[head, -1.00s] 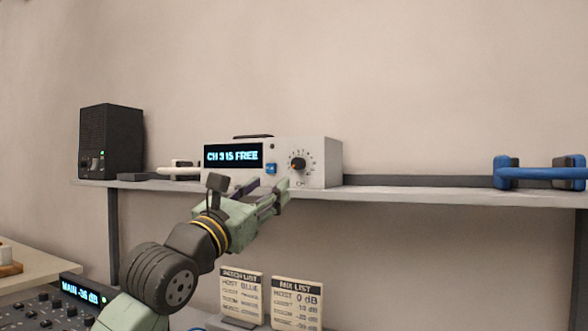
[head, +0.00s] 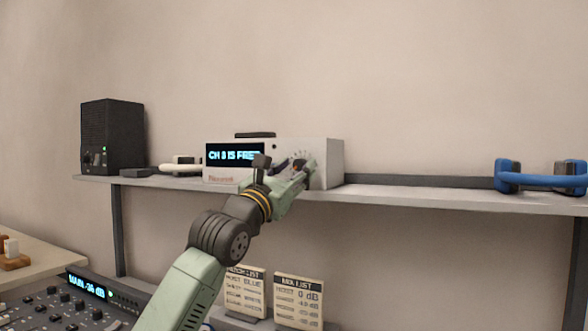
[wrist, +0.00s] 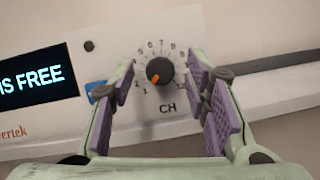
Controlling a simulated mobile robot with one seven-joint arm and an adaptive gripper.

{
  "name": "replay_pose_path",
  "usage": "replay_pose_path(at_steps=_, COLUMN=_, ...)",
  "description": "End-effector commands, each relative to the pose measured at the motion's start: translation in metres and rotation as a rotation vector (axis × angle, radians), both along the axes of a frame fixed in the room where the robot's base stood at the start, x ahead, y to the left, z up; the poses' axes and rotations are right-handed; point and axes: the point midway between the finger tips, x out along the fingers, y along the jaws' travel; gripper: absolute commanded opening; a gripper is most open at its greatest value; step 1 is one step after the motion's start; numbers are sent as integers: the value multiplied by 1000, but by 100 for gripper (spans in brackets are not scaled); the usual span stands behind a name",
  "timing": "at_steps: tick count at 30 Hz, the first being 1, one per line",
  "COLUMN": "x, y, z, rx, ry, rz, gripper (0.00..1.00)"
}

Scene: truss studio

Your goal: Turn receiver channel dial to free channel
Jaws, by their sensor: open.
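The white receiver (head: 325,165) stands on the shelf, its lit display (head: 232,154) reading "CH 8 IS FREE"; the wrist view shows only "IS FREE" (wrist: 35,80). The round black channel dial (wrist: 160,69) has an orange mark pointing down-left, near the 1. Numbers ring it, with "CH" below. My gripper (head: 296,170) is open in front of the panel and partly hides the dial in the head view. In the wrist view its purple-padded fingers (wrist: 166,84) stand left and right of the dial, apart from it. Depth to the knob is hard to tell.
A blue button (wrist: 96,90) sits beside the left finger. A black speaker (head: 112,137) stands left on the shelf (head: 420,197), blue headphones (head: 540,181) at right. Two list cards (head: 298,300) and a mixer (head: 65,310) are below. The shelf between receiver and headphones is clear.

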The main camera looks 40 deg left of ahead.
Motion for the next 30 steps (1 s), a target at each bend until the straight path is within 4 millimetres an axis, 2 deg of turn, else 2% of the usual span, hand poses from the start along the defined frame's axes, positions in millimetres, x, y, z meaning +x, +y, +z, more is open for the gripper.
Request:
replay_pose_path(at_steps=2, x=0, y=0, z=0, rx=0, ry=0, rz=0, gripper=40)
replay_pose_path(at_steps=20, x=0, y=0, z=0, rx=0, ry=0, rz=0, gripper=0)
replay_pose_path(at_steps=30, x=-1, y=0, z=1, rx=29, ry=7, rz=-1, gripper=0)
